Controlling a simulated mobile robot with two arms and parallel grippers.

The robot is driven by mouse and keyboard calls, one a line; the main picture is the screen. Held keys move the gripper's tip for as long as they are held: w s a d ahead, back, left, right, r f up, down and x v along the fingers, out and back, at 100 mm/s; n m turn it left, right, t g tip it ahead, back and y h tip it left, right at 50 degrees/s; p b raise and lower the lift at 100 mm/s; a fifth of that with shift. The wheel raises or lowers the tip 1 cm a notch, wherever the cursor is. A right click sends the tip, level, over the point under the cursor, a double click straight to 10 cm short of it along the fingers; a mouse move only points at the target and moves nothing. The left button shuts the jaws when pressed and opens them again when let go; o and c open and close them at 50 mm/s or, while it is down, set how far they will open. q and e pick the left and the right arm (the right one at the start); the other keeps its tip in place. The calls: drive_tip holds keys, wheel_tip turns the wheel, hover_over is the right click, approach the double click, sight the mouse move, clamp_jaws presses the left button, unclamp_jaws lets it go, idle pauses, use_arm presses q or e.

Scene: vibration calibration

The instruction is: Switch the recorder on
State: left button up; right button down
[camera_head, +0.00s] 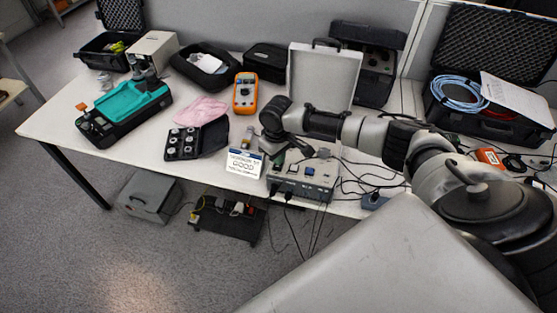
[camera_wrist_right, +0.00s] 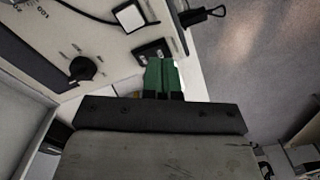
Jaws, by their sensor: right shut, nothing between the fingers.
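The recorder (camera_head: 305,180) looks to be the grey box with cables at the table's front edge. Its panel (camera_wrist_right: 105,45) fills the upper left of the right wrist view. On it are a black knob (camera_wrist_right: 81,70), a pale square (camera_wrist_right: 130,16) in a dark frame, and a small black rocker switch (camera_wrist_right: 152,50). My right gripper (camera_wrist_right: 163,78) has green fingers, shut and empty, with their tips right beside the rocker switch. I cannot tell whether they touch it. In the head view my right gripper (camera_head: 277,160) is over the recorder's left end. My left gripper is out of view.
A white label card (camera_head: 244,163) stands left of the recorder. An open pale case lid (camera_head: 322,75) rises behind it. Black cables hang off the front edge. An orange meter (camera_head: 245,92) and a black tray (camera_head: 183,143) lie farther left.

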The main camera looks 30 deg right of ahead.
sight(277, 167)
drive_tip(key=shift+s+f+b, duration=0.1)
drive_tip(key=shift+f+b, duration=0.55)
drive_tip(key=shift+f, duration=0.75)
idle(0.7)
drive_tip(key=shift+r, duration=0.1)
drive_tip(key=shift+r+p, duration=0.8)
drive_tip(key=shift+p, duration=0.35)
wheel_tip(277, 167, up, 5)
drive_tip(key=p, duration=0.6)
drive_tip(key=shift+r, duration=0.2)
drive_tip(key=shift+a+f, duration=0.1)
drive_tip(key=shift+f, duration=0.05)
